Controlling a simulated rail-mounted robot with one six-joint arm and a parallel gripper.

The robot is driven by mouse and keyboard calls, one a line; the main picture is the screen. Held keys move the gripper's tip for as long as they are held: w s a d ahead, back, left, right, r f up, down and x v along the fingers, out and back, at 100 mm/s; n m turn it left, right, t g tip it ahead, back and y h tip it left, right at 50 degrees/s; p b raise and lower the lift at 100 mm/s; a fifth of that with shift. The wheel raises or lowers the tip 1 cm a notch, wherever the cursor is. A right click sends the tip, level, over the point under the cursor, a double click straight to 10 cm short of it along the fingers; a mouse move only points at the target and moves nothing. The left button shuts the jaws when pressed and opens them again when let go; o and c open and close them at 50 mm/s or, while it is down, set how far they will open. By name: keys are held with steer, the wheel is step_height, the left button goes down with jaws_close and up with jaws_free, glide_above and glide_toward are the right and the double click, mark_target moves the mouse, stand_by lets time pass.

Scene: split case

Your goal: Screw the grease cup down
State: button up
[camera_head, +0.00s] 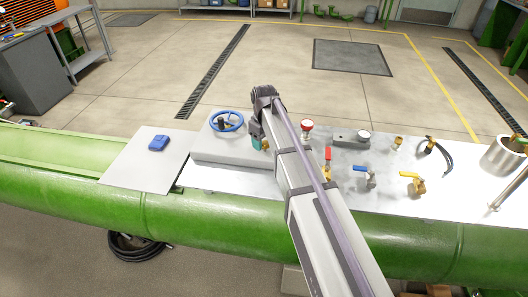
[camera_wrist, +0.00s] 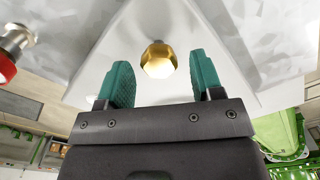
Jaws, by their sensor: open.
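The grease cup (camera_wrist: 158,58) is a brass, faceted cap on the pale grey casing (camera_wrist: 140,25), in the upper middle of the wrist view. My gripper (camera_wrist: 160,78) has two teal fingers, spread open on either side of the cup with a gap to each. I cannot tell how far the fingertips reach along it. In the head view my gripper (camera_head: 256,136) is at the right end of the grey casing (camera_head: 215,149), with a bit of brass (camera_head: 265,145) showing beside a finger. My arm hides part of this area.
A blue handwheel (camera_head: 226,121) stands on the casing. To the right are a red-topped fitting (camera_head: 306,126), a red-handled valve (camera_head: 328,160), a blue-handled valve (camera_head: 364,174), a yellow-handled valve (camera_head: 414,181) and a metal pot (camera_head: 501,155).

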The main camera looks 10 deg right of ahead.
mark_target(264, 142)
steer(key=shift+f, duration=0.15)
steer(key=c, duration=0.9)
steer(key=m, duration=0.3)
steer(key=shift+d, duration=0.1)
steer(key=o, duration=0.9)
step_height(264, 142, up, 11)
steer(key=p, duration=1.1)
steer(key=shift+f, duration=0.1)
